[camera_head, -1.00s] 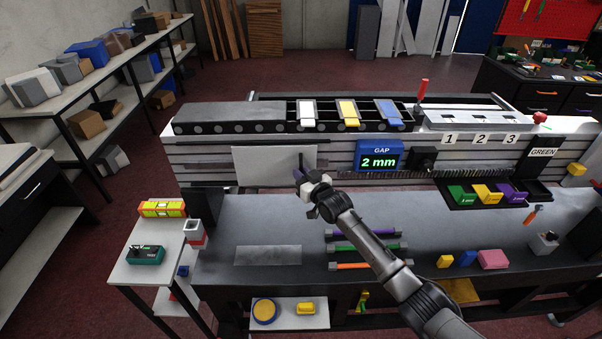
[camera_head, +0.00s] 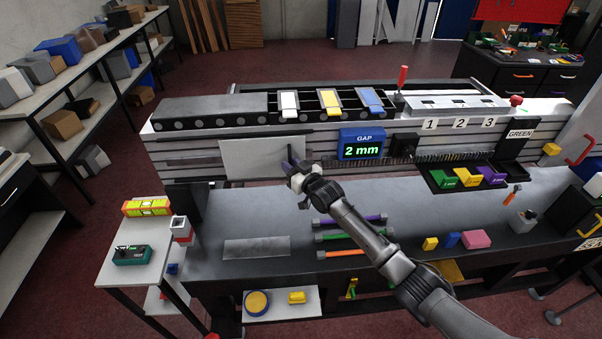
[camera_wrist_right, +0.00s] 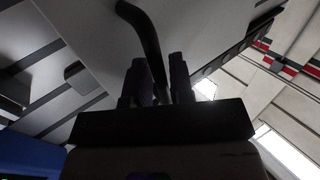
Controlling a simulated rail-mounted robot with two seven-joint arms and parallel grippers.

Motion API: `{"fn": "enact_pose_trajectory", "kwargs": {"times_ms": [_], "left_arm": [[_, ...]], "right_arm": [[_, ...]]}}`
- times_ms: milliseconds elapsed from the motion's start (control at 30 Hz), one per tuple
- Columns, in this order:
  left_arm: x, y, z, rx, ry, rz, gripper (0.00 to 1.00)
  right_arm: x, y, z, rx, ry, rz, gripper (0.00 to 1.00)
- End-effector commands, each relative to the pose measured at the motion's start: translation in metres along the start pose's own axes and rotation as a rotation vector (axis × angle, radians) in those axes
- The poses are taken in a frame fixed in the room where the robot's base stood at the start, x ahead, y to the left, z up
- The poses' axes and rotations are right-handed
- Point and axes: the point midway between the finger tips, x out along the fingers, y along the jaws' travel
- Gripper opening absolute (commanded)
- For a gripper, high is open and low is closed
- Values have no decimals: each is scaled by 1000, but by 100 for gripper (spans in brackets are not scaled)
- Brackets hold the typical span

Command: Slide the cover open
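The cover is a flat light-grey panel (camera_head: 258,160) on the front rail of the machine, left of the GAP display. A dark handle (camera_head: 291,156) stands out near its right end. In the right wrist view the handle (camera_wrist_right: 144,30) is a bent dark bar that runs down between the two fingers of my right gripper (camera_wrist_right: 160,78). My right gripper (camera_head: 292,168) is at the handle in the head view, and its fingers look closed around the bar. The handle's lower end is hidden by the fingers. My left gripper is not in view.
The blue GAP display (camera_head: 361,143), reading 2 mm, is right of the cover, with a black box (camera_head: 404,146) beyond it. Purple, green and orange bars (camera_head: 345,236) lie on the bench (camera_head: 215,215) below my arm. A side table (camera_head: 117,275) stands at the left.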

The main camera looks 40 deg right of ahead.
Motion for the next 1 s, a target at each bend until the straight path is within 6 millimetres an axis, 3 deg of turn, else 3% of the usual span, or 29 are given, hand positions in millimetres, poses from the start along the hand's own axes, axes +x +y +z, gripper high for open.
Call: {"fn": "enact_pose_trajectory", "kwargs": {"times_ms": [167, 600, 800, 1000], "left_arm": [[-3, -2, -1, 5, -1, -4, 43], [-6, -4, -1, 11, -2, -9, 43], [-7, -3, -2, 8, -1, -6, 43], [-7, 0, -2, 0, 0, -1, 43]], "right_arm": [[-21, 0, 1, -1, -2, 0, 21], [-101, 1, 0, 0, -1, 1, 21], [-124, 1, 0, -1, 0, 2, 21], [-134, 1, 0, -1, 0, 1, 21]]}}
